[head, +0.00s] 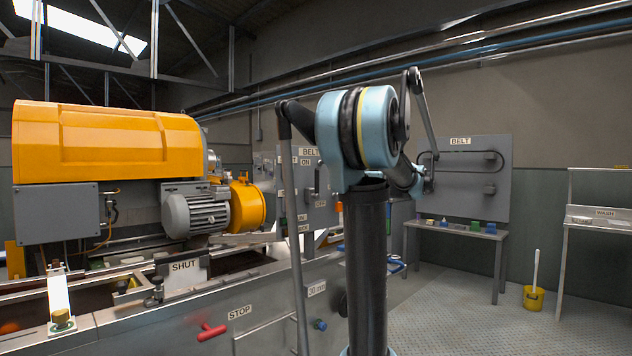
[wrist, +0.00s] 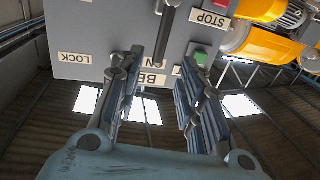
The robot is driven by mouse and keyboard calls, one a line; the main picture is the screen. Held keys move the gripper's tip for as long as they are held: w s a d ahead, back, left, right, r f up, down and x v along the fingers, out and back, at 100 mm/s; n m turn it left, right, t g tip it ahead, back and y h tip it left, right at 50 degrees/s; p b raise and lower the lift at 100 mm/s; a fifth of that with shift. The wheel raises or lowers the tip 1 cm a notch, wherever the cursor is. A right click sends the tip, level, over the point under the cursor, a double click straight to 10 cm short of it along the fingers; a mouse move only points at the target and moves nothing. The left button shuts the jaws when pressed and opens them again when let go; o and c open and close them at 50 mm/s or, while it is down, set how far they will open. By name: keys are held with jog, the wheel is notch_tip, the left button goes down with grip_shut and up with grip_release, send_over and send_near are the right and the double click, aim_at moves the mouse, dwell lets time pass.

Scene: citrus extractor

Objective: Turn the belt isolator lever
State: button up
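The belt isolator is a grey box (head: 328,212) with BELT, ON and OFF labels, left of my arm in the head view. Its dark lever (head: 317,180) stands upright towards ON there. In the wrist view, which is upside down, the grey lever (wrist: 163,38) reaches towards the ON label from the top edge. My gripper (wrist: 163,62) is open, with one finger on each side of the lever's end and visible gaps. I cannot tell how deep the lever sits between the fingers. My gripper is not clearly visible in the head view.
A green button (wrist: 200,57) sits close to the right finger. LOCK (wrist: 75,58) and STOP (wrist: 208,20) labels are on the panel face. The orange machine (head: 105,140) and a motor (head: 195,212) stand left. A yellow bucket (head: 533,298) stands on the right floor.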

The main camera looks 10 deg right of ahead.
send_over(317, 193)
jog(key=w, duration=0.1)
dwell(0.5)
grip_shut()
